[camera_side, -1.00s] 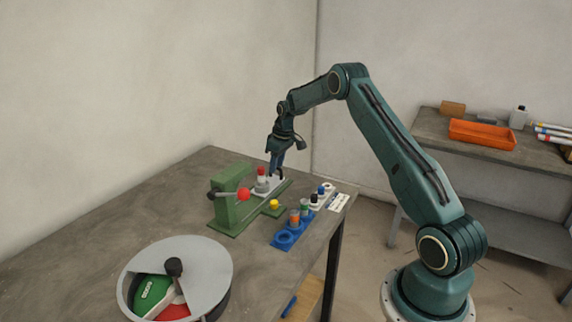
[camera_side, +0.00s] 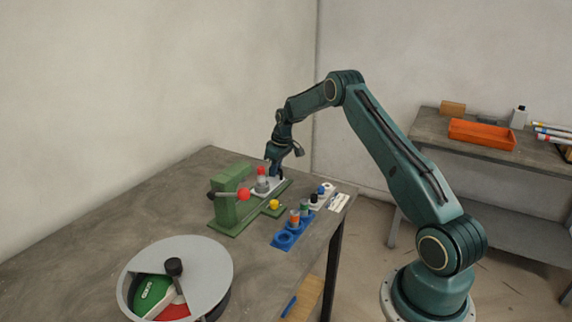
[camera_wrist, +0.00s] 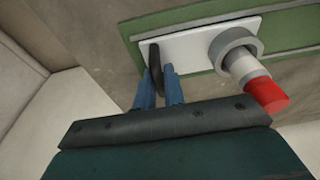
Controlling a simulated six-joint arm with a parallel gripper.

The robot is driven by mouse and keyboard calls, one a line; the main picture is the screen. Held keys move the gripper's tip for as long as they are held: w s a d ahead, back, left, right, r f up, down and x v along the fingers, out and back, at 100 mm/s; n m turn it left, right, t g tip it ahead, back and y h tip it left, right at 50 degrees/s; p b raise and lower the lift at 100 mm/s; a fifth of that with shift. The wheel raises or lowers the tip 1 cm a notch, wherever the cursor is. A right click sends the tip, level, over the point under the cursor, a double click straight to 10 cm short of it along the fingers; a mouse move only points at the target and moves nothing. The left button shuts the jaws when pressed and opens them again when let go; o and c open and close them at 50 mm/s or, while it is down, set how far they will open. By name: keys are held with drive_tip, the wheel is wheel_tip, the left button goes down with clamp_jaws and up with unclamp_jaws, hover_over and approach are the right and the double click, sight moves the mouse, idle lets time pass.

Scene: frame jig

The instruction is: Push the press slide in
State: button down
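The green press (camera_side: 230,205) stands on the workbench, with a red-knobbed lever at its side. Its pale slide plate (camera_wrist: 190,45) lies between green rails (camera_wrist: 290,22) and sticks out from the press body. A grey ring (camera_wrist: 232,46) with a white-and-red piece (camera_wrist: 268,94) standing in it is on the plate. A dark upright handle (camera_wrist: 157,58) is at the plate's end. My gripper (camera_wrist: 159,80) is low over that end, its two blue fingers on either side of the handle. Whether they grip it is unclear. It also shows in the side view (camera_side: 274,172).
A blue holder (camera_side: 284,240) with several small coloured pieces and a white holder (camera_side: 326,192) are near the bench's right edge. A yellow-topped piece (camera_side: 274,204) is beside the press. A round grey-lidded container (camera_side: 205,262) stands in front. The bench's left part is clear.

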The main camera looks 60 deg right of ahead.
sight(259, 182)
drive_tip(key=shift+a, duration=5)
drive_tip(key=c, duration=1.5)
unclamp_jaws()
drive_tip(key=shift+r, duration=0.15)
drive_tip(key=shift+r, duration=3.4)
